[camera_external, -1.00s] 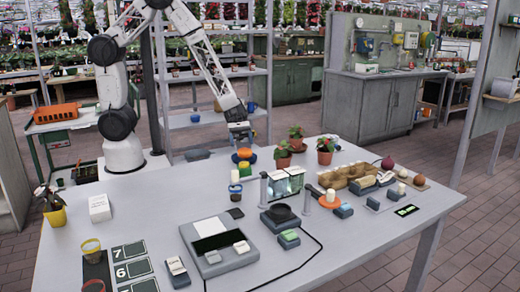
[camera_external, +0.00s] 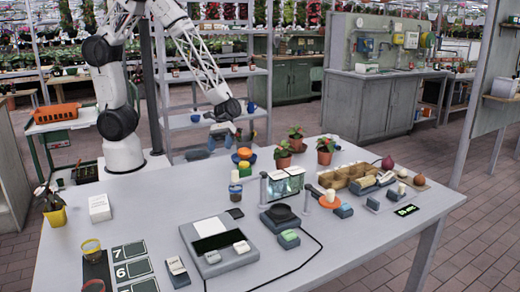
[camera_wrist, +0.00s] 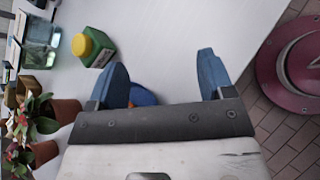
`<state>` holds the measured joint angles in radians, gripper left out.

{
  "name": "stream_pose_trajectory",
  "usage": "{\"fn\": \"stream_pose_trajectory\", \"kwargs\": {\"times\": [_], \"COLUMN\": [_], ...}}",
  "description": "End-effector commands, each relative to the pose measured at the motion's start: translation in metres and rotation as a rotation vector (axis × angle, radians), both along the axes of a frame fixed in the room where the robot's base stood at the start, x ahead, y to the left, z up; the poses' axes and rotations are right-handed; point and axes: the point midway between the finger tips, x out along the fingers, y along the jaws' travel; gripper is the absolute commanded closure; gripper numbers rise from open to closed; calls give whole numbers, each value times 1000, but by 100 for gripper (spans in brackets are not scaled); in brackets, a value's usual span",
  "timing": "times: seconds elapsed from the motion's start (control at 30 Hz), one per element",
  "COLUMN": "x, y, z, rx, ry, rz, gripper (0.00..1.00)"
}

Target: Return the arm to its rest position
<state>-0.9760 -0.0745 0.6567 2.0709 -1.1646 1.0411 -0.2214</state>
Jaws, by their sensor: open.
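My arm rises from its white base at the back left of the table (camera_external: 140,225). A blue and orange piece (camera_wrist: 142,95) shows low between the fingers, partly hidden by the gripper body.
Potted plants (camera_external: 283,154) stand right of the gripper. A green container with a yellow cap (camera_wrist: 95,47) is beside one finger in the wrist view. A shelf rack (camera_external: 190,123) stands behind the table. A dark red round object (camera_wrist: 298,62) sits beyond the edge.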

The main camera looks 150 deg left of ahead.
Motion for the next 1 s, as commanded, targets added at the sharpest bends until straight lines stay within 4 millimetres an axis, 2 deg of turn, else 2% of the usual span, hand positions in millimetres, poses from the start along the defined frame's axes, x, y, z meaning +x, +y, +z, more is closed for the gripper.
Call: {"fn": "stream_pose_trajectory", "kwargs": {"times": [0.23,0.5,1.0], "x": [16,22,8], "y": [-48,-108,-209], "z": [36,76,140], "rx": [106,239,502], "ry": [-6,-19,-65], "rz": [-195,-436,-870], "gripper": [25,25,25]}}
